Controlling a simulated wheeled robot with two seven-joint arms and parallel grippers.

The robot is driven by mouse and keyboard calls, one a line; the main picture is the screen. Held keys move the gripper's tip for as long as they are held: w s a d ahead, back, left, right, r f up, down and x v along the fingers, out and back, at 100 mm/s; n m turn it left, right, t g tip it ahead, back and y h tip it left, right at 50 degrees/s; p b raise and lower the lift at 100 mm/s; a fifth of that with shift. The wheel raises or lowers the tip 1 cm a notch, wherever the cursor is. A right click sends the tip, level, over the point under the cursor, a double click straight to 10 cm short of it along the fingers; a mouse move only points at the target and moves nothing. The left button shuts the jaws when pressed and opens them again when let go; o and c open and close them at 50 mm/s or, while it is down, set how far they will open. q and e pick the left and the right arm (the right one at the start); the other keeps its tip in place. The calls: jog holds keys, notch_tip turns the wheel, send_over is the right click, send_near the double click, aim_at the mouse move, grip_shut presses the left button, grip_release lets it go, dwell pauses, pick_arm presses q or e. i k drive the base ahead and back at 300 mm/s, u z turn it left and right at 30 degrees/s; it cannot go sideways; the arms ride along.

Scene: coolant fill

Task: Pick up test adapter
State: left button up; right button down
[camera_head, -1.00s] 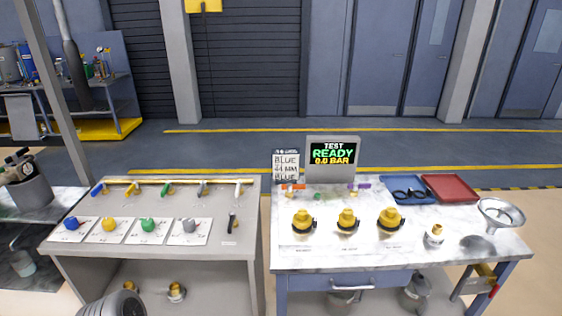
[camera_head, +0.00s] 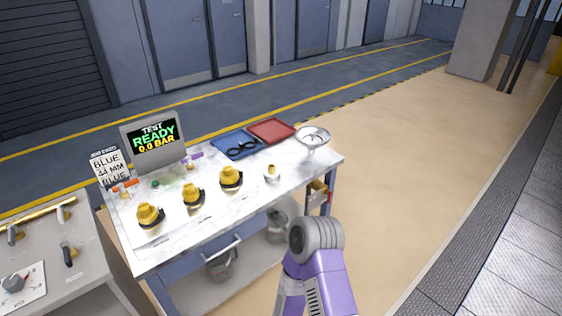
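Three yellow, black-clamped fittings that look like test adapters stand in a row on the white marble-topped table: a left one (camera_head: 149,214), a middle one (camera_head: 193,195) and a right one (camera_head: 231,178). They stand upright and untouched; their labels are too small to read. A sign (camera_head: 109,166) at the back left reads "BLUE 44 MM BLUE". The test screen (camera_head: 155,140) reads "TEST READY 0.0 BAR". A purple and grey part of my arm shows at the bottom, in front of the table's right end. Neither gripper shows.
A small brass-topped metal fitting (camera_head: 272,173) and a funnel (camera_head: 313,141) stand toward the table's right end. A blue tray (camera_head: 227,140) with black loops and a red tray (camera_head: 271,130) lie behind. A grey bench (camera_head: 85,280) adjoins at left. Floor is clear right of the table.

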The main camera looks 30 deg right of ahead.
aim_at(272, 174)
jog(key=z, duration=1.75)
jog(key=i, duration=0.35)
jog(key=u, duration=0.65)
